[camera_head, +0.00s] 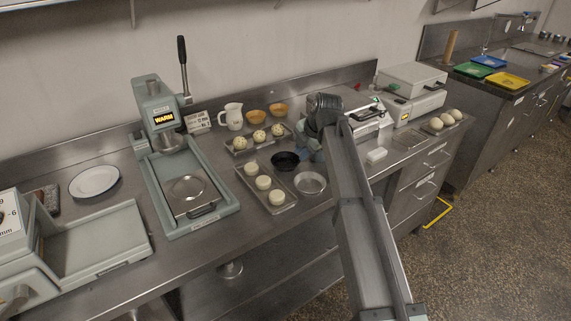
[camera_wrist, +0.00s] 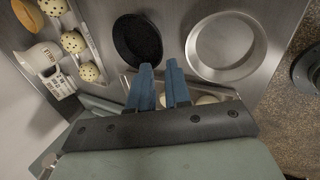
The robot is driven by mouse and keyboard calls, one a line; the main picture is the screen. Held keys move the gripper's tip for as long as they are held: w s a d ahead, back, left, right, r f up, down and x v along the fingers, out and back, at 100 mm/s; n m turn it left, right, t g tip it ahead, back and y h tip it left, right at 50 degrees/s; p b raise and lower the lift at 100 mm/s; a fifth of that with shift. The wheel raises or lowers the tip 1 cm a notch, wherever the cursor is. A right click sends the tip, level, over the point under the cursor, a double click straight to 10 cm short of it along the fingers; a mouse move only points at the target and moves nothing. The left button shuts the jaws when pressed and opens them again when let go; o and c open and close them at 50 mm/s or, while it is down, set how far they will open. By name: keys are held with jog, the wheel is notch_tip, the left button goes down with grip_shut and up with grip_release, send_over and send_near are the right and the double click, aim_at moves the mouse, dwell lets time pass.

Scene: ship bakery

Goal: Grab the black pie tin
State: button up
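The black pie tin (camera_head: 285,161) is a small round dark pan on the steel counter. In the wrist view, the black pie tin (camera_wrist: 137,39) lies just beyond and to the left of my fingertips. My gripper (camera_wrist: 160,70) shows two blue fingers with an empty gap between them. In the head view, my gripper (camera_head: 306,148) is close to the right side of the black tin, partly hidden by my arm. A silver pie tin (camera_head: 310,183) sits to the right of the black one; the silver tin also shows in the wrist view (camera_wrist: 196,48).
A tray with pale dough rounds (camera_head: 284,208) lies in front of the black tin, and a tray of speckled balls (camera_head: 232,148) behind it. A white jug (camera_head: 232,116) and orange bowls (camera_head: 256,117) stand farther back. A press (camera_head: 164,126) is at left.

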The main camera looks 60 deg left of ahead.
aim_at(296, 172)
jog(key=shift+x, duration=4.05)
jog(key=shift+w, duration=0.2)
grip_shut()
